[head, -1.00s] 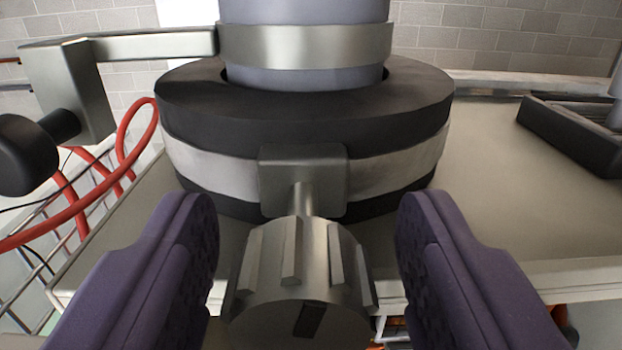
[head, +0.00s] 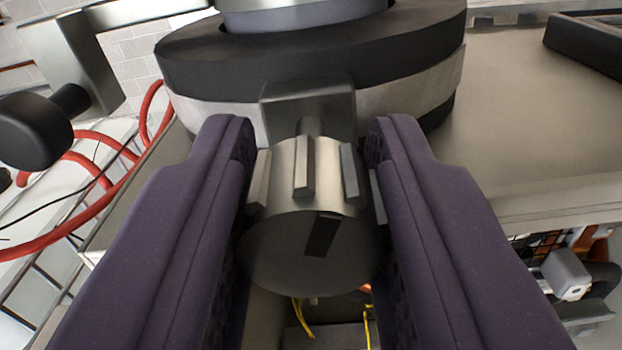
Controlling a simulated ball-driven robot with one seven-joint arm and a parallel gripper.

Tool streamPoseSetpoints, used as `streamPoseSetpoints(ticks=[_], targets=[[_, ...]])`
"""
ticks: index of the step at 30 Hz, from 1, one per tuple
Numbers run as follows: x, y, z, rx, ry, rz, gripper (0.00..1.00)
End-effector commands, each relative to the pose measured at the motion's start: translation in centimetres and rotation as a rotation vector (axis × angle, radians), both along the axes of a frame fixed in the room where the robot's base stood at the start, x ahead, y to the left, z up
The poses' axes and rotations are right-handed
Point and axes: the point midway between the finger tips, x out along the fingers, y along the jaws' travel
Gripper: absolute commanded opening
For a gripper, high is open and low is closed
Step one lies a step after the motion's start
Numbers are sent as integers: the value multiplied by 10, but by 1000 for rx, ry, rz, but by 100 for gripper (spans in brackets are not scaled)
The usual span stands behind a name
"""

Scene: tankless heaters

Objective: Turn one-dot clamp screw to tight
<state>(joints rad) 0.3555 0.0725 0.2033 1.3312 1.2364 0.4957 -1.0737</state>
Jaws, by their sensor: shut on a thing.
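The clamp screw (head: 305,250) is a ribbed metal knob with a single dark mark on its front face, slightly right of centre and tilted. Its shaft runs into a metal block (head: 310,105) on the light band clamp (head: 425,93). The band goes round a thick black collar (head: 310,55). My gripper (head: 312,190) has two purple padded fingers, one on each side of the knob. It is shut on the knob, and the fingers hide parts of its sides.
A metal arm with a black round knob (head: 32,130) sticks out at the left. Red hoses (head: 75,212) hang below it. A grey shelf (head: 540,120) with a dark tray (head: 590,45) extends right. Yellow wires (head: 302,318) show below the screw.

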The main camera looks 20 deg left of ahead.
Motion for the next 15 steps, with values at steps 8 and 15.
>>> streamPoseSetpoints(ticks=[8, 15], targets=[[0, 0, 0, -1, 0, 0, 58], [-3, -1, -1, -2, -1, 0, 58]])
